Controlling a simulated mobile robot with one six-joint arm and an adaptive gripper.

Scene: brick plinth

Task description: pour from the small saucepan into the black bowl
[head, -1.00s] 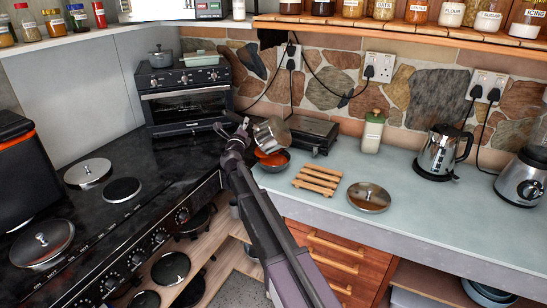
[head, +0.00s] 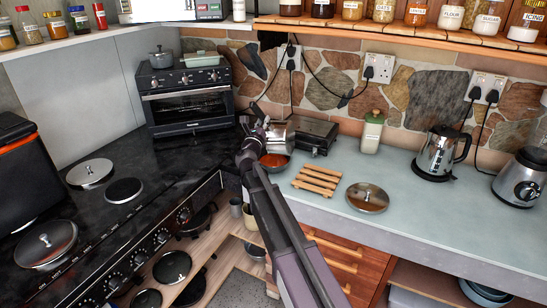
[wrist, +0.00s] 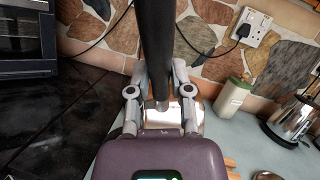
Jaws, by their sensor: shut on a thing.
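The small saucepan (head: 279,138) is a shiny metal pan held by my gripper (head: 259,131) above the counter's left end. It looks steeply tipped, close over the black bowl (head: 284,168). The bowl stands on the counter, with orange-red contents showing in it. In the wrist view my gripper (wrist: 158,88) is shut on the saucepan's dark handle (wrist: 156,38). The metal pan body (wrist: 184,115) shows behind the fingers. The pan's inside and most of the bowl's far rim are hidden, and I cannot tell whether anything is flowing.
A wooden trivet (head: 316,181) and a metal lid (head: 367,197) lie right of the bowl. A dark grill (head: 316,133) stands close behind the saucepan. The black hob (head: 110,225) is to the left. A canister (head: 371,133) and kettle (head: 440,153) stand farther right.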

